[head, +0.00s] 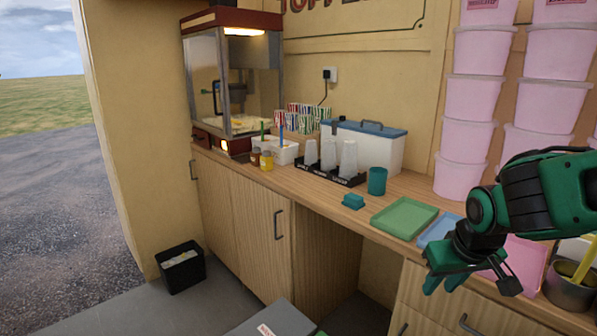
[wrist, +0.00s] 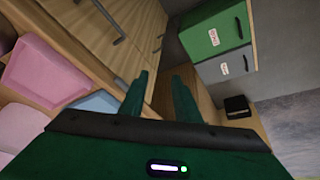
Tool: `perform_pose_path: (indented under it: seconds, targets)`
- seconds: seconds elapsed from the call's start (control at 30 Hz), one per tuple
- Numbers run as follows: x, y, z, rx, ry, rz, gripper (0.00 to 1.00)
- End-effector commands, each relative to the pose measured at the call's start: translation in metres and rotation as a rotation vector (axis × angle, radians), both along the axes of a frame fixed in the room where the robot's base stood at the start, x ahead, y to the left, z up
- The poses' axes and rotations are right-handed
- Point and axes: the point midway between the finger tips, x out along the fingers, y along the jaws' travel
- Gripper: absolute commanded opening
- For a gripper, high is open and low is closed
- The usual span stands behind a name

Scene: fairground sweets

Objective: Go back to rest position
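My gripper (head: 443,285) hangs at the right of the head view, in front of the counter's front edge and drawer fronts. In the wrist view its two green fingers (wrist: 159,82) stand apart with nothing visible between them. My arm reaches in from the right edge and hides part of the counter and the lower pink tubs. The fingers appear clear of the counter, the trays and the tubs.
The wooden counter (head: 345,207) holds a green tray (head: 404,217), a blue tray (head: 438,230), a teal cup (head: 377,180), cup stacks and a popcorn machine (head: 232,85). Pink tubs (head: 470,97) stack at right. A black bin (head: 181,268) and lidded bins (wrist: 215,35) stand on the floor.

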Motion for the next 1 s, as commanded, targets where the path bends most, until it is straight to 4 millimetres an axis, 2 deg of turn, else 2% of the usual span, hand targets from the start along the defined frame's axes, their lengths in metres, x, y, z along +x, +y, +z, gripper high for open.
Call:
perform_pose_path:
  seconds: [0.17,0.2,0.27,0.4,0.5,0.6,0.73,1.0]
  targets:
    - [-0.037,0.000,0.022,0.061,-0.003,-0.040,0.29]
    - [-0.047,-0.007,0.023,0.069,0.012,-0.068,0.29]
    - [-0.067,-0.034,0.017,0.068,0.070,-0.155,0.29]
    - [-0.120,-0.078,0.010,0.091,0.192,-0.339,0.29]
    - [-0.158,-0.098,0.006,0.121,0.273,-0.457,0.29]
    - [-0.187,-0.107,0.004,0.151,0.335,-0.544,0.29]
    - [-0.205,-0.110,0.003,0.172,0.374,-0.596,0.29]
    - [-0.207,-0.110,0.003,0.174,0.379,-0.601,0.29]
